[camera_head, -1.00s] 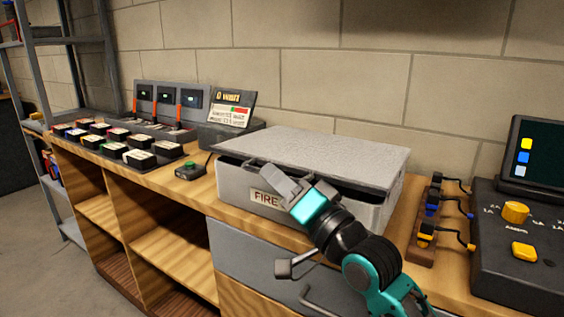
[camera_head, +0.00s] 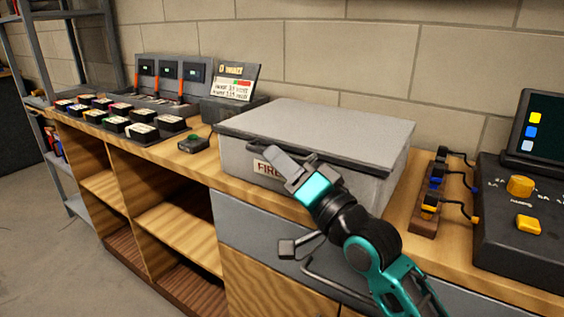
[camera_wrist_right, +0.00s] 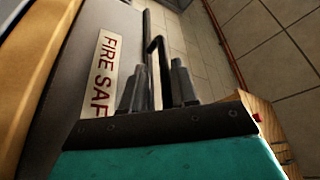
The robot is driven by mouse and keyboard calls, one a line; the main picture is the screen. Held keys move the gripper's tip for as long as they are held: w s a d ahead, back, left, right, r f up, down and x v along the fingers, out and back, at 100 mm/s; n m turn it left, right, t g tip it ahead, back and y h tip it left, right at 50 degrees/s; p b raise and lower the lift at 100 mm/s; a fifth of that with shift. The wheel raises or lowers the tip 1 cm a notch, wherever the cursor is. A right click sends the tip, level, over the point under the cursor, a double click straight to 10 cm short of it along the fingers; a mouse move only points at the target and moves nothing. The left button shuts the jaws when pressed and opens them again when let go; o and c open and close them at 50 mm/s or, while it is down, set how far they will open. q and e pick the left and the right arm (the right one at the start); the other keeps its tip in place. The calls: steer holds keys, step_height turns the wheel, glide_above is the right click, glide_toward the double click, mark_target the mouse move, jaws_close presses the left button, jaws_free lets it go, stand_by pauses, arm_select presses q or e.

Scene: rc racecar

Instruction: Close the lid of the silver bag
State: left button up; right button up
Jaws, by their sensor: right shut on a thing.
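The silver bag (camera_head: 235,160) is a grey box-shaped case with a FIRE label on its front, standing on the wooden bench. Its flat grey lid (camera_head: 320,128) lies low over the body, with a dark band along the front edge. My right gripper (camera_head: 284,163) is at the bag's front, just under the lid's front edge, and hides part of the label. In the right wrist view its fingers (camera_wrist_right: 155,90) are shut on a thin dark bar (camera_wrist_right: 156,55), which looks like the lid's handle. The label (camera_wrist_right: 104,75) shows beside it. My left gripper is not in view.
A brick wall is behind. Open shelves and a drawer are below.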

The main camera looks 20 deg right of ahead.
steer(key=shift+f, duration=0.25)
steer(key=v, duration=1.2)
steer(key=shift+s+d+r, duration=0.15)
steer(key=shift+s+d, duration=0.1)
steer(key=shift+s, duration=0.15)
